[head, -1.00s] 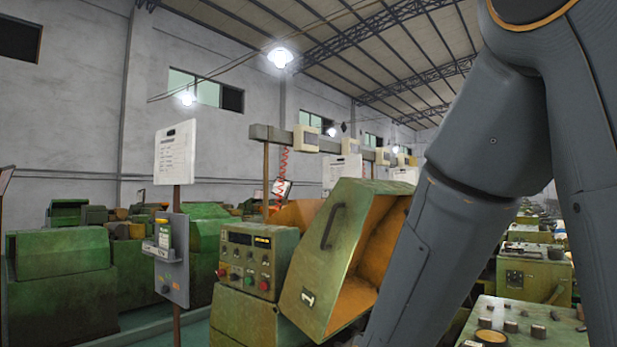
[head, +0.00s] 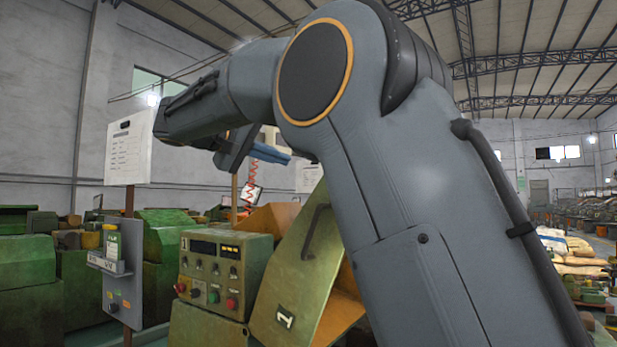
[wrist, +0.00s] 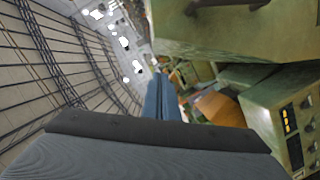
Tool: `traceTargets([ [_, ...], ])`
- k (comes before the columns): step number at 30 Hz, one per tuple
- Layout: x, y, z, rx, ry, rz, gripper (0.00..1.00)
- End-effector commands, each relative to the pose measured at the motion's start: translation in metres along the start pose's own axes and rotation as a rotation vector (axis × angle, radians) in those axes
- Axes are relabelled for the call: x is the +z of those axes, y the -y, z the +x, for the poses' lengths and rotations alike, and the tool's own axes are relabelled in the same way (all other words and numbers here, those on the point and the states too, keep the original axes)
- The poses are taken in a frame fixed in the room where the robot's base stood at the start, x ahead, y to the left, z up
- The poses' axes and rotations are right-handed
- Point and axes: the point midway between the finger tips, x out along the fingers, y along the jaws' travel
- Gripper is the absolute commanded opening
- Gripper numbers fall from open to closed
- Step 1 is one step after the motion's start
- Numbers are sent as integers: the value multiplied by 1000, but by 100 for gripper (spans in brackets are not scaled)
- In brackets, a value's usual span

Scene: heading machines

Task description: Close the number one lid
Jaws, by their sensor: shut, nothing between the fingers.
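The number one lid (head: 292,290) is a worn green panel with a white "1" label and a dark bar handle (head: 315,230). It stands raised and tilted, with its orange inner side showing at its right. My arm hides its upper right part in the head view. My gripper (head: 282,158) is above and behind the lid's top edge in the picture, apart from the handle. In the wrist view my gripper's fingers (wrist: 161,98) are together and empty. A large green surface with a dark handle, which looks like the lid (wrist: 235,35), is to their right.
A green control box (head: 222,270) with buttons and a display stands left of the lid; it also shows in the wrist view (wrist: 285,110). A white sign (head: 130,148) and grey switch box (head: 122,270) stand farther left. Other green machines fill the background.

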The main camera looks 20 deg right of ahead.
Motion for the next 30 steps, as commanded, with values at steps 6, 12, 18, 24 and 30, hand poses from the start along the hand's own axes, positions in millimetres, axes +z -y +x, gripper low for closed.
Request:
traceTargets([
  [6,-4,-10,13,20,-3,18,0],
  [12,-4,-10,50,18,-3,15,0],
  [18,-5,-11,90,17,-3,15,0],
  [24,16,-11,101,16,-4,14,0],
  [30,30,-9,105,16,-6,15,0],
])
